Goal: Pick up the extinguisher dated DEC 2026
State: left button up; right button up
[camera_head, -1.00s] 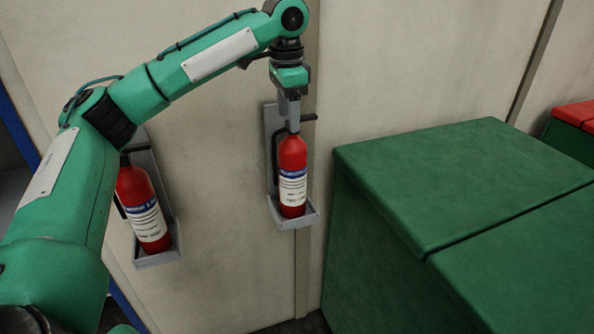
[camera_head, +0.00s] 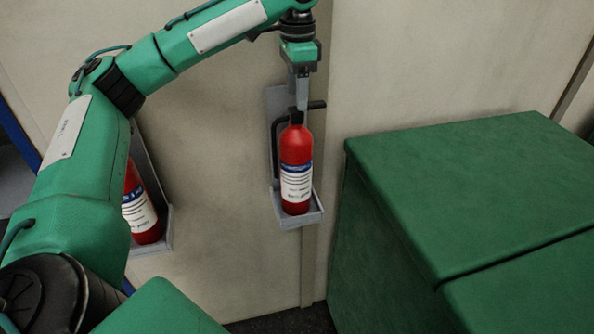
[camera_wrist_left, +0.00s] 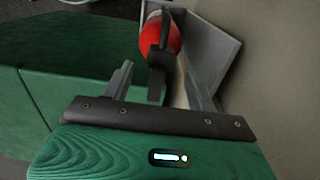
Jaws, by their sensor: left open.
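A red extinguisher (camera_head: 296,150) with a white and blue label stands upright in a grey wall bracket (camera_head: 312,217) in the middle of the head view. Its label is too small to read a date. A second red extinguisher (camera_head: 142,210) stands in another bracket (camera_head: 160,247) to the left, partly hidden by my left arm. My left gripper (camera_head: 298,96) points down at the top of the middle extinguisher. In the left wrist view its open fingers (camera_wrist_left: 158,78) stand either side of the black valve and handle (camera_wrist_left: 160,60), with the red body (camera_wrist_left: 172,38) beyond. My right gripper is not in view.
Large green boxes (camera_head: 450,170) stand to the right of the middle extinguisher, with a narrow gap between. The pale wall panel (camera_head: 215,140) is just behind the brackets. The dark floor (camera_head: 285,322) shows at the bottom.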

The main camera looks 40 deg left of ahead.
aim_at(296, 112)
pick_arm(q)
jog(key=shift+s+f, duration=0.25)
jog(key=shift+f, duration=0.15)
notch_tip(296, 112, down, 4)
jog(key=shift+a+f+p, duration=0.15)
jog(key=shift+f+p, duration=0.05)
jog(key=shift+p, duration=0.35)
jog(key=shift+f, duration=0.15)
jog(key=shift+c, duration=1.3)
jog(key=c, duration=0.7)
grip_shut()
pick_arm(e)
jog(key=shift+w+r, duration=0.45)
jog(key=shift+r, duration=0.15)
pick_arm(q)
jog(key=shift+w, duration=0.2)
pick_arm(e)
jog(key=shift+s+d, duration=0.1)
